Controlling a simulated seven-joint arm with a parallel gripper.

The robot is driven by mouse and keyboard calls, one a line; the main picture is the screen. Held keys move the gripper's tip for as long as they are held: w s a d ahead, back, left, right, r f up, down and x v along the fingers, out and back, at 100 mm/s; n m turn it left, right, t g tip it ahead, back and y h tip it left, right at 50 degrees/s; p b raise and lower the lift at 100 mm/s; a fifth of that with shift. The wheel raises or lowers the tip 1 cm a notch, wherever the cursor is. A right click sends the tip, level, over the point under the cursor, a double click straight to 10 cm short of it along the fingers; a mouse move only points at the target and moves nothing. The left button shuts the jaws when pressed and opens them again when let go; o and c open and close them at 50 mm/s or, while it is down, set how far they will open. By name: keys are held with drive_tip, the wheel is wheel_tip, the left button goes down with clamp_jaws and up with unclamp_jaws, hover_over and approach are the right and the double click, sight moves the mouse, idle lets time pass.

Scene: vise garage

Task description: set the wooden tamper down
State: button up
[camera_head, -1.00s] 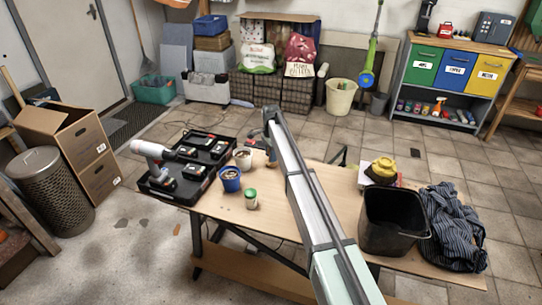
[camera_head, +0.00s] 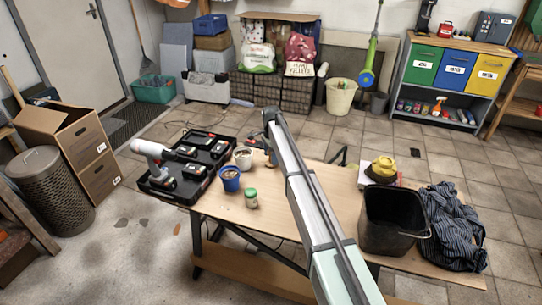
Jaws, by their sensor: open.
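I cannot make out the wooden tamper in this view. My arm reaches from the bottom edge up over the wooden workbench (camera_head: 290,236) and covers part of its top.
A black tool case (camera_head: 160,186) with a drill, a white pot (camera_head: 243,158), a blue pot (camera_head: 230,180) and a green-lidded jar (camera_head: 251,198) stand left. A black bucket (camera_head: 391,228), striped cloth (camera_head: 452,228) and yellow object (camera_head: 382,168) are right.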

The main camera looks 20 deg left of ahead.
wheel_tip(320, 180, up, 12)
drive_tip(key=shift+r, duration=0.15)
idle(0.4)
idle(0.3)
